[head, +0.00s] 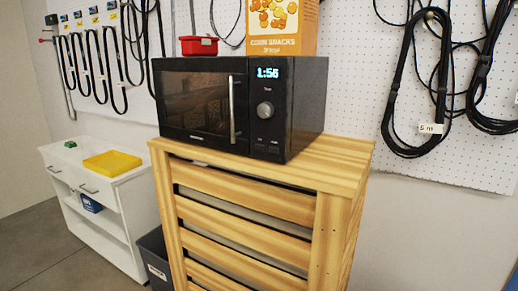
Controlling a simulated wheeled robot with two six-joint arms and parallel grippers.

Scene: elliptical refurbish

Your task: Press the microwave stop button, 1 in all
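A black microwave (192,106) stands on top of a slatted wooden cabinet in the middle of the head view. Its door is shut, with a silver vertical handle (232,109). The control panel on the right of its front has a lit blue display (268,72) reading 1:56 and a round knob (265,110). Small dark buttons (266,142) sit below the knob; their labels are too small to read. Neither of my grippers is in view.
The wooden cabinet (245,187) fills the middle. A red container (199,46) and a corn snacks box (282,25) sit on the microwave. A white cabinet (122,200) with a yellow tray (112,163) stands left, beside a dark bin (155,262). Cables (425,90) hang on the wall.

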